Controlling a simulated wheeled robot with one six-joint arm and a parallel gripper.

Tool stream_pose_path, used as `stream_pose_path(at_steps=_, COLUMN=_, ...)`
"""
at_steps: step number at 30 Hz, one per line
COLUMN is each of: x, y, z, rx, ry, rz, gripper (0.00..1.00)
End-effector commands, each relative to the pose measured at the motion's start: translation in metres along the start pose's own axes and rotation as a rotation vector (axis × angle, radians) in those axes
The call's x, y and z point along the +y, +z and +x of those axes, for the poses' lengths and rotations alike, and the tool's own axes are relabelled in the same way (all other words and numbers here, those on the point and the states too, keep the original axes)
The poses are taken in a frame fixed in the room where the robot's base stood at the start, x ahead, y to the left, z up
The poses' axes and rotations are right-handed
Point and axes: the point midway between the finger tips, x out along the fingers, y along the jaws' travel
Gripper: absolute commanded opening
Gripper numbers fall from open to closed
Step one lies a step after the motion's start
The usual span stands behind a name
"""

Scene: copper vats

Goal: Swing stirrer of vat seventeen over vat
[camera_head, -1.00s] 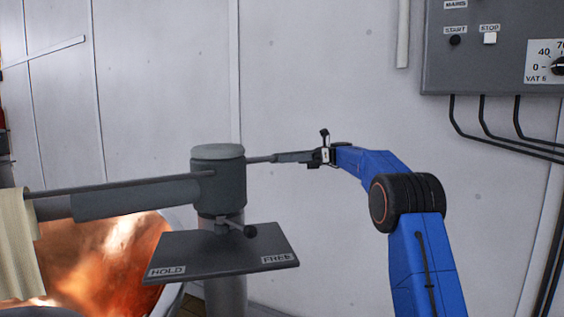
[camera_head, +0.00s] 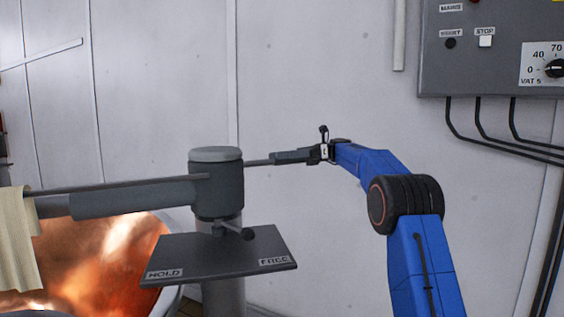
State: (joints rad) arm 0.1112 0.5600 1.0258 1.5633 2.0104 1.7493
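The stirrer's swing arm stands on a grey post with a round cap (camera_head: 216,185). Its long boom (camera_head: 135,198) reaches left, in front of and above the copper vat (camera_head: 95,262). A thinner bar with a grey grip (camera_head: 291,156) points right from the post. My gripper (camera_head: 322,152) is at the right end of this grip, at the end of my blue arm. Its fingers are too small to show whether they are closed on the grip. Below the cap, a short lever with a black knob (camera_head: 248,234) lies over a plate (camera_head: 210,258) marked HOLD and FREE, with the knob nearer FREE.
A pale cloth (camera_head: 20,245) hangs over the boom at the left edge. A grey control panel (camera_head: 490,70) with buttons, a dial and a vat label is on the wall at upper right, cables below it. The boom's far end is out of view.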

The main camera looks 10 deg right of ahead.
Motion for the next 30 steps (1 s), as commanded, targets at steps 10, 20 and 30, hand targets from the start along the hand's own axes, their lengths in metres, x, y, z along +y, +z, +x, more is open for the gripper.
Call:
stream_pose_path(at_steps=10, x=0.013, y=0.059, z=-0.001, rx=0.002, ry=0.001, rz=-0.004, gripper=0.36)
stream_pose_path(at_steps=20, x=0.017, y=0.081, z=-0.001, rx=0.001, ry=0.001, rz=-0.002, gripper=0.36)
stream_pose_path(at_steps=30, x=0.018, y=0.082, z=0.0, rx=0.003, ry=-0.002, rz=-0.003, gripper=0.12)
